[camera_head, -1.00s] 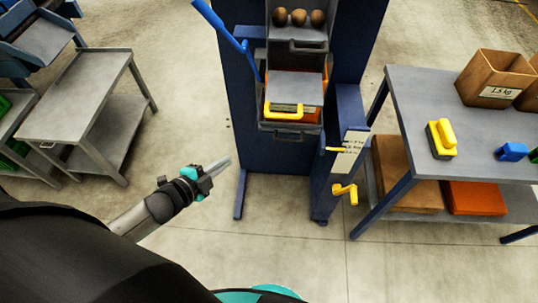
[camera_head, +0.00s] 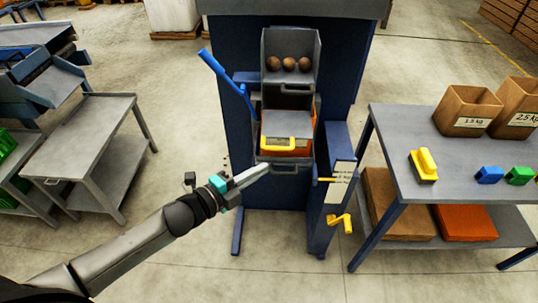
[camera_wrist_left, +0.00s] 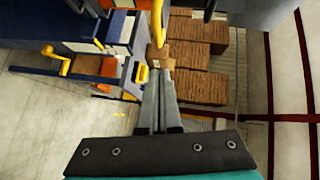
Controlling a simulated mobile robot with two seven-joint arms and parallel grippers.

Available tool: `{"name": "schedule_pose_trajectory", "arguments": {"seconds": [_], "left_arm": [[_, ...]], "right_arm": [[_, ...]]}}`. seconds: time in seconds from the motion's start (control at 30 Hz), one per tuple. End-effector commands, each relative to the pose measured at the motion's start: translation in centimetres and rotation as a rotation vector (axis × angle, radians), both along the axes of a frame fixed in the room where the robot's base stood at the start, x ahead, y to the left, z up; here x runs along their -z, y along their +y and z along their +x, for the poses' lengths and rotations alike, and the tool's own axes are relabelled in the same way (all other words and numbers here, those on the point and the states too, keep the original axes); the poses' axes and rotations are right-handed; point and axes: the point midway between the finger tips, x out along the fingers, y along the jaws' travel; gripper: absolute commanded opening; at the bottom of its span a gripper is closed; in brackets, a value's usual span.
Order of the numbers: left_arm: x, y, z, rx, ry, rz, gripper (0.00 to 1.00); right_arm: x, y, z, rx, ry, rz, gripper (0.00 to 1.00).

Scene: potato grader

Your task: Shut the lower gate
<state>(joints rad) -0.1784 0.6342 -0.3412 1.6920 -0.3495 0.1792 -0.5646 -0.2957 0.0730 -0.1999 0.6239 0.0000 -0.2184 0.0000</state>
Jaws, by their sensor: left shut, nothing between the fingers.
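The blue grader (camera_head: 235,120) stands ahead with a grey chute down its front. Low in the chute is a grey plate (camera_head: 288,123) with a yellow handle (camera_head: 280,144) along its front, which I take for the lower gate; orange shows beside and beneath it. How far it is open I cannot tell. My left gripper (camera_head: 266,169) is shut and empty, its tips just below and left of the yellow handle in the head view; contact is not clear. The fingers (camera_wrist_left: 158,80) also show in the left wrist view, pointing up the picture. My right gripper is out of view.
Several potatoes (camera_head: 288,64) sit in the upper chute. A blue lever (camera_head: 222,72) rises at its left, a yellow crank (camera_head: 340,222) sits low right. A table (camera_head: 390,150) with cartons is at right, a grey cart (camera_head: 95,125) at left.

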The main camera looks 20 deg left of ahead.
Motion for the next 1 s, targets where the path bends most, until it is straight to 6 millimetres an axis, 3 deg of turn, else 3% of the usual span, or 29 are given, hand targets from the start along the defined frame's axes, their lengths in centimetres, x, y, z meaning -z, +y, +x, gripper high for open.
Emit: {"name": "schedule_pose_trajectory", "arguments": {"seconds": [0.23, 0.5, 1.0], "left_arm": [[0.4, -1.7, 3.3, 0.0, -0.003, 0.0, 0.0], [1.2, -0.8, 6.0, 0.0, 0.0, 0.001, 0.0], [1.3, -0.5, 6.7, 0.0, 0.0, -0.001, 0.0]], "right_arm": [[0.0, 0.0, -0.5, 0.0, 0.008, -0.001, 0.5], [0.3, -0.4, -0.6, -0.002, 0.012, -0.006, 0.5], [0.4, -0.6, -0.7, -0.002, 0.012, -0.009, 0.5]]}}
